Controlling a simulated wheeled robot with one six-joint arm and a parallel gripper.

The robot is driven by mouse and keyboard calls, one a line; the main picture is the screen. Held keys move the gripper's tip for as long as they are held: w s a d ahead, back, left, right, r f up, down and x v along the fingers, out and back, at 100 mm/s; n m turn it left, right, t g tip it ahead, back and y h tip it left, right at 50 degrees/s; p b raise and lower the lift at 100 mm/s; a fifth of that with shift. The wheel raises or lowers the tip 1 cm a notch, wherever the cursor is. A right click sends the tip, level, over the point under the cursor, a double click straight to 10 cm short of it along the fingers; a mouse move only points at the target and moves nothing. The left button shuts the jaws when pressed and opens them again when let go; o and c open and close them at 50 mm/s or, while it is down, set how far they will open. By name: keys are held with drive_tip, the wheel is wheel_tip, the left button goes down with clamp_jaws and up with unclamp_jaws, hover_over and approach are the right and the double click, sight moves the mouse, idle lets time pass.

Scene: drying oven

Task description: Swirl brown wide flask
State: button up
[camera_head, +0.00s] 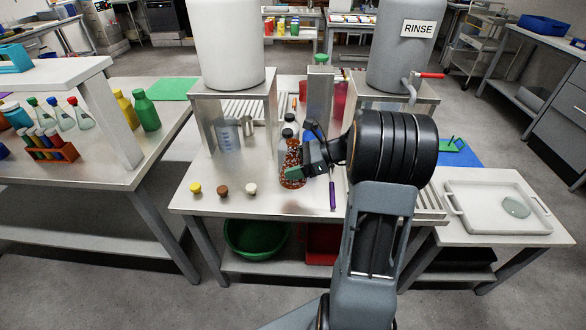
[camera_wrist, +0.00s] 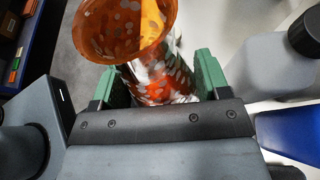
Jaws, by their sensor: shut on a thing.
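The brown wide flask (camera_head: 292,158) is orange-brown with pale speckles and stands over the front middle of the metal table. In the wrist view its wide open mouth (camera_wrist: 122,28) faces the camera and the speckled body lies between the green fingers. My gripper (camera_head: 297,171) is shut on the flask, with green finger pads on both sides of it; the wrist view shows the gripper (camera_wrist: 155,88) too. I cannot tell whether the flask's base touches the table.
Three small stoppers, yellow (camera_head: 195,188), brown (camera_head: 223,190) and white (camera_head: 251,188), sit at the front left. A purple pen-like item (camera_head: 332,194) lies right of the flask. Bottles stand close behind. A white tray (camera_head: 478,222) is on the right.

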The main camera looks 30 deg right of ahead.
sight(293, 147)
wheel_tip(293, 147, up, 6)
drive_tip(key=p, duration=0.5)
